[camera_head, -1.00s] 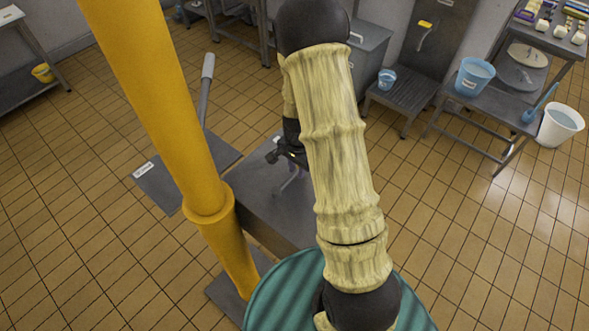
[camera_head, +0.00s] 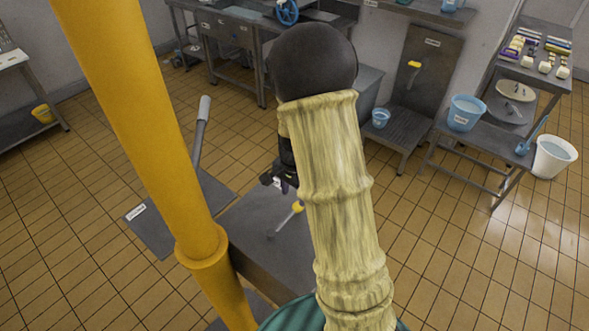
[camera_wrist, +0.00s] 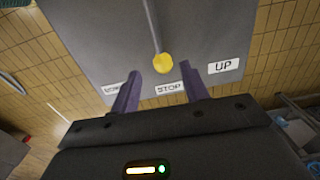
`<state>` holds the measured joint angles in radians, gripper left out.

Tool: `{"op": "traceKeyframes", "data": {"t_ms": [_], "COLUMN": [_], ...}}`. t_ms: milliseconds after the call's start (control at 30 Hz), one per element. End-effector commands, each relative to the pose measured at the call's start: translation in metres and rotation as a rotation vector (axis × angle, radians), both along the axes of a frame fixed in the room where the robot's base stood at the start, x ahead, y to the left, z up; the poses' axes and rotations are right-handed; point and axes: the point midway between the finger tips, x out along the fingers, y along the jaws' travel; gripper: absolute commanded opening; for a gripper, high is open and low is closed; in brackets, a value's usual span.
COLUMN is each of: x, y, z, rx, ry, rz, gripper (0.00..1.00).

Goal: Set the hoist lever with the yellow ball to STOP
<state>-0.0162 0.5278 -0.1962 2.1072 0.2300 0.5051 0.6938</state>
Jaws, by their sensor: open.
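The hoist lever is a thin metal rod with a yellow ball (camera_head: 298,207) at its end. It rises from the grey box top (camera_head: 250,225). In the wrist view the yellow ball (camera_wrist: 163,63) appears between the fingertips, and the rod points toward the STOP label (camera_wrist: 170,88). The UP label (camera_wrist: 223,66) is to the right, and another label (camera_wrist: 113,88), partly hidden by a finger, is to the left. My gripper (camera_wrist: 160,72) is open, its purple fingers apart. In the head view it is just above and left of the ball, partly hidden behind my arm.
A yellow post (camera_head: 160,130) stands left of the box. A larger grey lever (camera_head: 201,135) rises behind it from a labelled floor plate (camera_head: 160,225). Steel tables, blue buckets (camera_head: 466,113) and a white bucket (camera_head: 553,157) stand at the back right. Tiled floor between is clear.

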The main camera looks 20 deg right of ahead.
Motion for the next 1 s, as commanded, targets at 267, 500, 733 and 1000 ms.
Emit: {"op": "traceKeyframes", "data": {"t_ms": [267, 500, 733, 1000], "x": [0.0, -0.001, -0.002, -0.002], "y": [-0.001, -0.002, -0.002, -0.002], "z": [0.055, 0.093, 0.1, 0.1], "rx": [-0.001, -0.001, -0.003, -0.002], "ry": [-0.008, -0.005, -0.001, -0.002], "rz": [0.001, -0.001, -0.001, -0.001], "gripper": [0.45, 0.45, 0.45, 0.45]}}
